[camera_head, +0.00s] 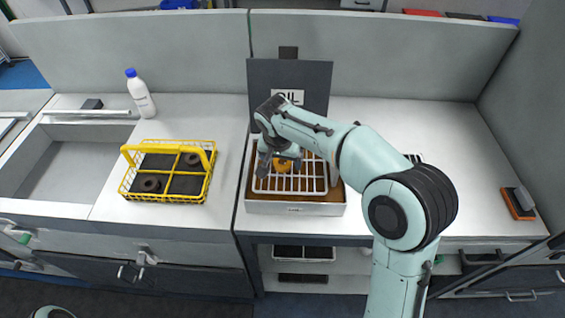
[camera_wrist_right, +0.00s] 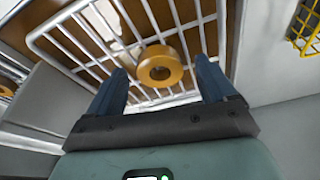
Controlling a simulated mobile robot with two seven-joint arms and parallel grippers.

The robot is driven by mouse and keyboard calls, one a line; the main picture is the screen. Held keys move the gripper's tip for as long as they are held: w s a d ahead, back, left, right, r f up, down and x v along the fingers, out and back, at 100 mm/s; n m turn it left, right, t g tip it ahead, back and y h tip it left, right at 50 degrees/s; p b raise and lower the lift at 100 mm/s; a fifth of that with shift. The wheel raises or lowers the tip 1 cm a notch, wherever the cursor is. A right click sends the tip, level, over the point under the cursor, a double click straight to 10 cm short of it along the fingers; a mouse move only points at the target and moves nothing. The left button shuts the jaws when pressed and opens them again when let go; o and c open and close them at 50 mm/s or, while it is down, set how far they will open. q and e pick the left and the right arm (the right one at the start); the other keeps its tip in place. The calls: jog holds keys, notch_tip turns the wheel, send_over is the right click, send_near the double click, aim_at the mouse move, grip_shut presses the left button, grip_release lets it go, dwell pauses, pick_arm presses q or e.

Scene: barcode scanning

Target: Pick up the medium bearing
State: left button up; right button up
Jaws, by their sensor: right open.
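A golden ring-shaped bearing (camera_head: 282,167) lies on a white wire rack (camera_head: 318,184) in the oil tray, partly hidden by my right gripper in the head view. In the right wrist view, the bearing (camera_wrist_right: 160,54) lies flat on the rack bars (camera_wrist_right: 62,48) with its hole visible. My right gripper (camera_head: 279,163) is over the rack at the bearing. In the right wrist view, the open fingers (camera_wrist_right: 161,72) show on either side of the bearing, with a gap on both sides. My left gripper is out of view.
The tray (camera_head: 296,208) has a dark upright panel (camera_head: 318,80) with an oil label behind it. A yellow wire basket (camera_head: 166,201) with dark rings stands left, near a white bottle (camera_head: 141,96). An orange-and-grey block (camera_head: 518,204) lies far right. The right counter is mostly clear.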

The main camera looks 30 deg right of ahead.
jog(key=c, duration=1.3)
jog(key=shift+c, duration=0.2)
jog(key=shift+r, duration=0.1)
